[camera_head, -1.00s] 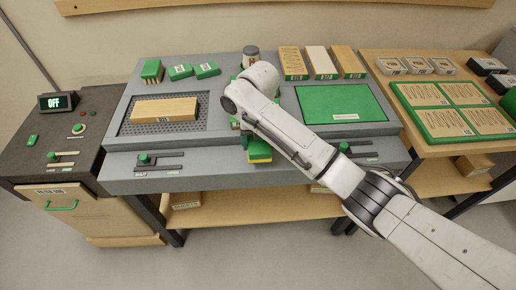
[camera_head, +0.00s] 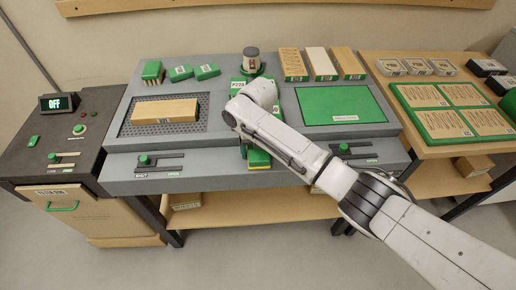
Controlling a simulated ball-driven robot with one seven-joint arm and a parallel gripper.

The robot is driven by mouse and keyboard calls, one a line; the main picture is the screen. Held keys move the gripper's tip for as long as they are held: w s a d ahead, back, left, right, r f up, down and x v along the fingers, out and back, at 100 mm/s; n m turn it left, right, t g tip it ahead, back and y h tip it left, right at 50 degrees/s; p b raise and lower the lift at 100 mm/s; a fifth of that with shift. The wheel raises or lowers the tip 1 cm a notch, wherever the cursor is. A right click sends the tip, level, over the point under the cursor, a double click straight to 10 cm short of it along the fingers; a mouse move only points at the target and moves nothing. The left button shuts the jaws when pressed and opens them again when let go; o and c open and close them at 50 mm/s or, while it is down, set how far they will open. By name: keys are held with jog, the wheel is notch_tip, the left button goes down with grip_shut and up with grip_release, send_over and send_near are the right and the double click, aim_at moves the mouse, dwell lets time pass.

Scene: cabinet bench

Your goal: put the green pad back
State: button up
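A small block with a green top and a yellowish lower edge (camera_head: 259,159) shows just below my arm, at the front middle of the bench; it may be the green pad. My wrist covers my gripper and its fingertips, so I cannot see whether it holds this block. Two green-topped blocks lie at the back left of the bench, the left one (camera_head: 181,73) and the right one (camera_head: 208,71). A brush-like green and tan block (camera_head: 152,72) stands beside them. A flat green panel (camera_head: 341,105) lies at the right of the bench.
A tan block (camera_head: 164,110) lies on the dark perforated plate (camera_head: 204,126). A grey-topped jar (camera_head: 251,60) stands at the back middle. Several tan and white blocks (camera_head: 320,64) stand right of it. A side table (camera_head: 431,153) carries a green tray (camera_head: 410,102).

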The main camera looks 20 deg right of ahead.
jog(key=shift+o, duration=1.2)
jog(key=shift+r, duration=0.15)
notch_tip(320, 180, up, 12)
jog(key=shift+b, duration=0.45)
jog(key=s+a+f+m+t+y, duration=0.1)
jog(key=s+a+f+m+y, duration=0.35)
jog(key=s+f+m, duration=0.9)
jog(key=s+d+f+m+h, duration=0.1)
jog(key=s+d+m, duration=0.3)
jog(key=s+m, duration=0.2)
jog(key=s+d+f+m+h, duration=0.1)
jog(key=s+d+m+h, duration=0.1)
jog(key=s+d+m, duration=0.2)
jog(key=s+d+m+h, duration=0.1)
jog(key=s+d+m, duration=0.3)
jog(key=s+m, duration=0.5)
jog(key=s, duration=0.6)
jog(key=shift+s+f+h, duration=0.35)
jog(key=shift+f, duration=0.05)
